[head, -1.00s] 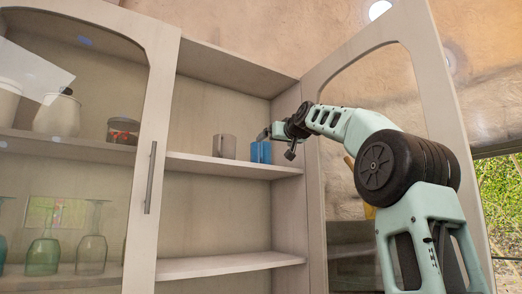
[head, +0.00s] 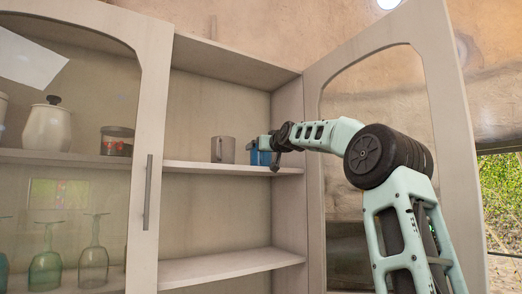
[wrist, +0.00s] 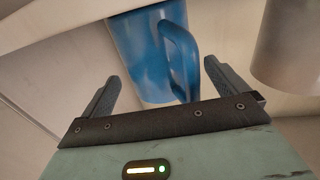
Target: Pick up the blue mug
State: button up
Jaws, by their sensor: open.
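The blue mug (head: 256,157) stands on the upper open shelf (head: 200,167) of the cabinet, near its right wall. In the head view my gripper (head: 270,146) is in front of it and hides part of it. In the wrist view the blue mug (wrist: 150,55) is straight ahead, with its handle on the right side. My gripper (wrist: 162,85) is open, one finger on each side of the mug's near part. I cannot tell whether a finger touches it.
A grey mug (head: 223,149) stands just left of the blue mug; it also shows in the wrist view (wrist: 288,50). The open right door (head: 445,110) is beside my arm. The left glass door (head: 152,110) is shut before jars and glasses. The lower shelf (head: 230,266) is bare.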

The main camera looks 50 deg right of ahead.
jog(key=shift+w+d, duration=0.25)
jog(key=shift+w, duration=0.35)
jog(key=c, duration=1.2)
jog(key=shift+c, duration=0.2)
jog(key=shift+a+r, duration=0.1)
